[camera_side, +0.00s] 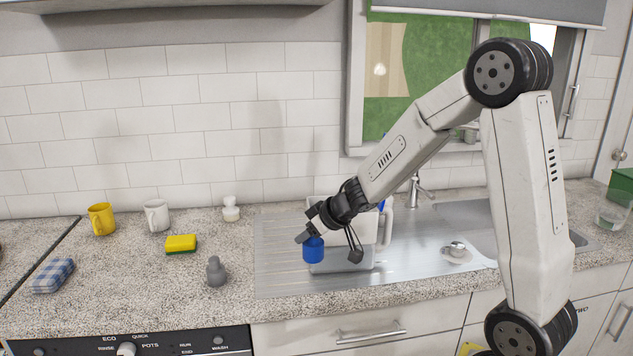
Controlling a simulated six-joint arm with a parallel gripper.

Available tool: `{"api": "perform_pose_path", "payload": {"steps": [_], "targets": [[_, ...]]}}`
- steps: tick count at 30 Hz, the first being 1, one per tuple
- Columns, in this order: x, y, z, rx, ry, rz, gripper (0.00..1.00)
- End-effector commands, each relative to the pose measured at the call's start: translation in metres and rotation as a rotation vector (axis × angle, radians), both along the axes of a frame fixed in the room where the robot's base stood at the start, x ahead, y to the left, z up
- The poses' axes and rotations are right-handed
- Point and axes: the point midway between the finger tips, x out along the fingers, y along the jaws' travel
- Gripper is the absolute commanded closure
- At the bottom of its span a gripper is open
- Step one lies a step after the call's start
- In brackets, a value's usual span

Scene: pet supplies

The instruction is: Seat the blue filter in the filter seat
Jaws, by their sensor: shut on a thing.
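The blue filter (313,250) is a short blue cylinder. My gripper (312,238) is shut on it from above and holds it upright over the front left of the metal drainboard (285,278). Behind it stands a pale box-like container with a grey lower part (345,262), partly hidden by my gripper and the filter. I cannot tell whether the filter touches this container or is only in front of it. I cannot make out the filter seat for certain; it may be hidden by my gripper.
A small round white item (457,253) lies further right, near the sink. A grey bottle-shaped piece (216,272), a yellow sponge (181,243), two mugs and a checked cloth (53,275) are on the left counter.

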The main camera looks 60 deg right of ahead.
Motion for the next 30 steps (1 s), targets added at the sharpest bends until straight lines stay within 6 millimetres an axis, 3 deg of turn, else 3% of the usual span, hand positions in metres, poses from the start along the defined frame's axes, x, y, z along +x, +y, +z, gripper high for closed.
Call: {"api": "perform_pose_path", "payload": {"steps": [22, 30], "targets": [[-0.002, 0.000, 0.002, 0.000, 0.000, 0.000, 1.00], [-0.002, 0.001, 0.011, -0.001, -0.003, 0.002, 1.00]]}}
